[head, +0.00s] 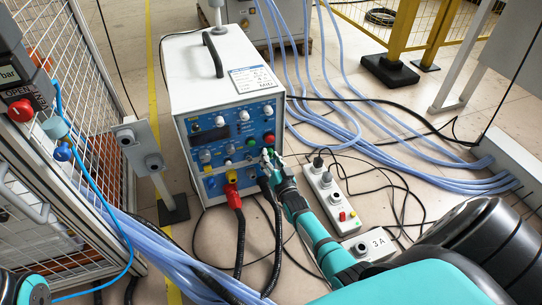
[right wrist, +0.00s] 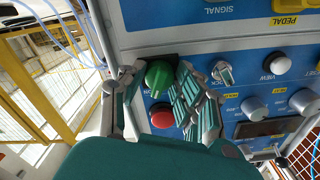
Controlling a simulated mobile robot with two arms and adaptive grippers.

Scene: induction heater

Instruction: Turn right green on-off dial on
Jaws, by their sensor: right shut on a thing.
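The green on-off dial (right wrist: 158,76) sits on the blue front panel (right wrist: 180,20) of the heater, next to a round red button (right wrist: 162,116). My right gripper (right wrist: 155,82) has its fingers on both sides of this dial and is shut on it. In the head view my right gripper (head: 269,157) is at the right side of the heater's panel (head: 222,185) and hides the dial. My left gripper is not in view; only a bit of my left arm shows at the lower left corner.
The white heater box (head: 205,75) stands on the floor. A red plug (head: 232,196) and black cables hang at its front. A power strip (head: 328,190) lies to the right. Blue hoses cross the floor, and a mesh cage (head: 100,150) stands at left.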

